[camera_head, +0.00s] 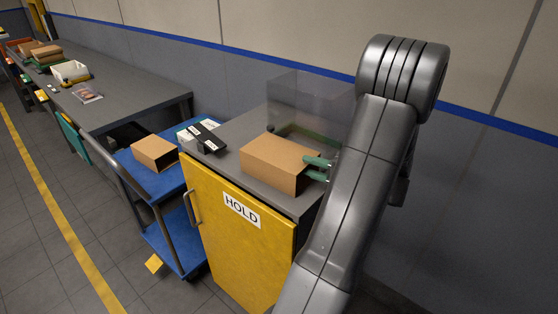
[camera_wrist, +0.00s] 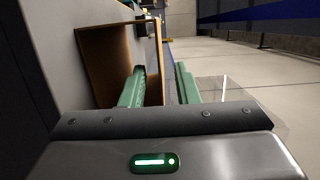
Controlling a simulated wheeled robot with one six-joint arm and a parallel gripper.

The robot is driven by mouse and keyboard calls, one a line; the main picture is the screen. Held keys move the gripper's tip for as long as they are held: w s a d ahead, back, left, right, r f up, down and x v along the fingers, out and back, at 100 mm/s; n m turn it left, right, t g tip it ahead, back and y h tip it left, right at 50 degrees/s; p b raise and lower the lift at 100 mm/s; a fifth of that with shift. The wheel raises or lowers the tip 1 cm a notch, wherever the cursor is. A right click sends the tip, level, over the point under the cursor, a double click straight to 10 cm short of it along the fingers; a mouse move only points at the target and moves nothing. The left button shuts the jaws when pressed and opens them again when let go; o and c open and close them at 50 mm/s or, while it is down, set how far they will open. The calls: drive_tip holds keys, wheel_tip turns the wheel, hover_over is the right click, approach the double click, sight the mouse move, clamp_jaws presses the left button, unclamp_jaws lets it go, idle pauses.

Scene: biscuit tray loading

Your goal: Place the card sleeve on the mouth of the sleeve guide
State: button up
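A brown card sleeve (camera_head: 272,161) lies on the grey top of the yellow cabinet. In the wrist view its open end faces me and shows the hollow inside (camera_wrist: 108,62). My gripper (camera_head: 317,168) is at the sleeve's right end. Its green fingers (camera_wrist: 160,72) are apart, one just inside the sleeve's opening and one outside, with a side wall between them. Gaps show on both sides of that wall, so I see no grip. I cannot clearly identify the sleeve guide in either view.
A clear upright panel (camera_head: 295,95) stands behind the sleeve. Dark items with white labels (camera_head: 208,139) lie at the cabinet top's left. A blue cart (camera_head: 150,185) holds another brown box (camera_head: 155,153). A grey bench (camera_head: 130,90) with containers stands beyond. The wall is close behind.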

sight(293, 162)
drive_tip(key=x, duration=0.1)
drive_tip(key=p+x, duration=0.1)
drive_tip(key=x, duration=0.2)
drive_tip(key=shift+s+a+r+p, duration=0.15)
drive_tip(key=shift+s+a+p, duration=0.1)
drive_tip(key=shift+s+p, duration=0.1)
drive_tip(key=shift+w+a, duration=0.3)
drive_tip(key=shift+a, duration=0.2)
clamp_jaws()
